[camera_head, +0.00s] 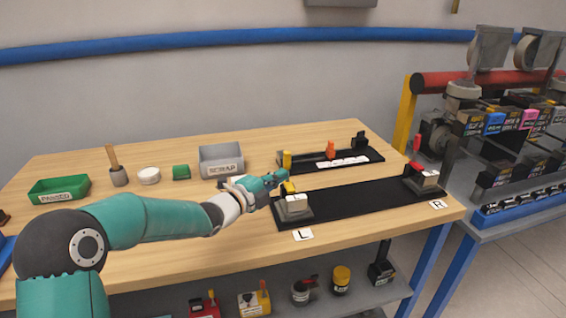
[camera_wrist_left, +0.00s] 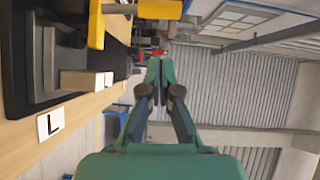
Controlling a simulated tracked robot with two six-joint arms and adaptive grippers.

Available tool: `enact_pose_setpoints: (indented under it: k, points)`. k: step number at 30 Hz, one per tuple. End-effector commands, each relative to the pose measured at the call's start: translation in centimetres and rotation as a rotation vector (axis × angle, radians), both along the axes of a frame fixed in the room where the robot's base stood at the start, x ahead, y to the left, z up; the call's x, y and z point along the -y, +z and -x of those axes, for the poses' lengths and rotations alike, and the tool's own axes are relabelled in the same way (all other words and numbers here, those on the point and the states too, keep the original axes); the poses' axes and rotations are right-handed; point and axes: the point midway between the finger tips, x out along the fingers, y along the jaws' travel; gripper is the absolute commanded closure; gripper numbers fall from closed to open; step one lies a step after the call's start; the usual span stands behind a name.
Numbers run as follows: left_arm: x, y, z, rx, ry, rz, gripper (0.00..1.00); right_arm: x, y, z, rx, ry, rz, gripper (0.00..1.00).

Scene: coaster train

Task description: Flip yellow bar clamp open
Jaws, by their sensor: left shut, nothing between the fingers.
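The yellow bar clamp (camera_head: 289,187) is on the left end of the long black board (camera_head: 350,203), by the L label (camera_head: 303,235). A grey block (camera_head: 294,204) sits in front of it. A yellow bar (camera_wrist_left: 96,25) shows in the left wrist view, above and left of my fingers, near the block (camera_wrist_left: 82,80). My left gripper (camera_head: 284,175) is just behind and above the clamp in the head view. Its fingers are shut and empty in the wrist view (camera_wrist_left: 160,75). Whether they touch the clamp is unclear. My right gripper is out of view.
A red-handled clamp (camera_head: 416,166) stands at the board's right end by the R label (camera_head: 438,204). Behind is a smaller board (camera_head: 310,169) with yellow (camera_head: 287,160) and orange (camera_head: 330,149) uprights. A grey bin (camera_head: 221,160) and green tray (camera_head: 60,189) stand left.

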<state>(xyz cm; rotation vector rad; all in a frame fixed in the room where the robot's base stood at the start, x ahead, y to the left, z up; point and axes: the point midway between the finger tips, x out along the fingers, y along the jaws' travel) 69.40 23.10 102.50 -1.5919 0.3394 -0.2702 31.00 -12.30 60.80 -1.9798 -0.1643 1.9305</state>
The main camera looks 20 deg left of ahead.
Motion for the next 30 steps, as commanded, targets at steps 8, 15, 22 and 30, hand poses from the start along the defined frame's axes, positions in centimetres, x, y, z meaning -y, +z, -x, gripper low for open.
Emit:
enact_pose_setpoints:
  k: [8, 15, 22, 30]
  points:
    - [-0.3, 0.0, -4.3, 0.0, 0.002, -0.001, 1.0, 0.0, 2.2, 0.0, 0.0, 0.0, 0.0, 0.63]
    - [-0.9, -0.2, -5.5, 0.0, 0.001, 0.0, 1.0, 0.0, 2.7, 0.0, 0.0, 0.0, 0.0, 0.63]
    - [-0.9, -0.3, -5.5, 0.0, 0.001, 0.0, 1.0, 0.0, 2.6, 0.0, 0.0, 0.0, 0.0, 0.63]
    - [-1.2, -0.1, -5.3, -0.009, 0.005, 0.006, 1.0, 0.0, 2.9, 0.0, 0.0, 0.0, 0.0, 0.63]
